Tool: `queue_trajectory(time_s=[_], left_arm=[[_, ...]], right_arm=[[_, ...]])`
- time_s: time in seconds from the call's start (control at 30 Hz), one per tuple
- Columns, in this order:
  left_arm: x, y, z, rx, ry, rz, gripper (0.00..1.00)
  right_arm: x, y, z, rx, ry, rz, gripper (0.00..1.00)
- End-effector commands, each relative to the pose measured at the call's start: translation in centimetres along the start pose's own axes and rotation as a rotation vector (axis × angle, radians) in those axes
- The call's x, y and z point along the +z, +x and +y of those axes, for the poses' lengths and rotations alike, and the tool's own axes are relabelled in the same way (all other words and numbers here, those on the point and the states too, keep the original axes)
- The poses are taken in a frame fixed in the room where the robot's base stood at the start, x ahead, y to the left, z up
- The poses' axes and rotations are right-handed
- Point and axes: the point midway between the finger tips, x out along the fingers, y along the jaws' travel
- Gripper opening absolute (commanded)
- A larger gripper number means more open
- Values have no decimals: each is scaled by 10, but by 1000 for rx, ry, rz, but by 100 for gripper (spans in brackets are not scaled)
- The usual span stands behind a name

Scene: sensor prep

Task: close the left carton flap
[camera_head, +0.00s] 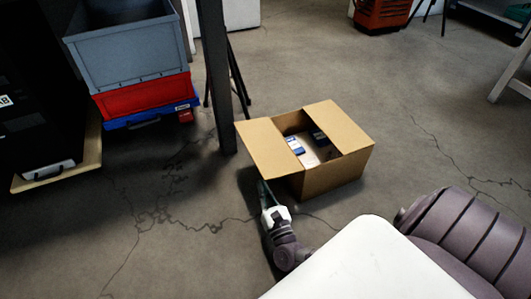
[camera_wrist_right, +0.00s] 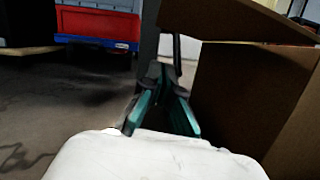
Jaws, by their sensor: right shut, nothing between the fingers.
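An open brown carton (camera_head: 335,172) stands on the floor, with small white-and-blue items (camera_head: 295,145) inside. Its left flap (camera_head: 268,148) sticks out to the left of the opening. Its right flap (camera_head: 340,127) lies at the right side, and the middle of the opening is uncovered. My right gripper (camera_head: 262,186) is shut and empty, low beside the carton's left side and below the left flap. In the right wrist view, the shut teal-sided fingers (camera_wrist_right: 168,80) point forward, with the carton (camera_wrist_right: 245,90) on the right. Contact with the flap cannot be told. My left gripper is out of view.
A dark post (camera_head: 214,80) stands just behind and left of the carton. Grey and red crates (camera_head: 128,50) are stacked at the upper left, near a black case (camera_head: 35,95). The floor right of the carton is clear.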

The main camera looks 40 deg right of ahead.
Motion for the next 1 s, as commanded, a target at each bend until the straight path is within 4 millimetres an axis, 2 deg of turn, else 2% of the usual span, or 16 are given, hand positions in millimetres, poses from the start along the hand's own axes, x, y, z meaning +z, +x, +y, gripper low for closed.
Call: queue_trajectory(time_s=[0.03, 0.23, 0.3, 0.5, 1.0], left_arm=[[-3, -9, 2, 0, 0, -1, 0], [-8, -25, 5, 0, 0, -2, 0], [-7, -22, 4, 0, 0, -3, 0], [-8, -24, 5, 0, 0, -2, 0], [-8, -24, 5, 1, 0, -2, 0]], right_arm=[[-3, 12, -1, 1, 0, -6, 0], [-3, 55, 0, 2, -1, -4, 0], [12, 55, -1, 2, -1, -2, 0], [32, 60, 0, 2, -3, -1, 0], [39, 62, 0, 1, -4, 0, 0]])
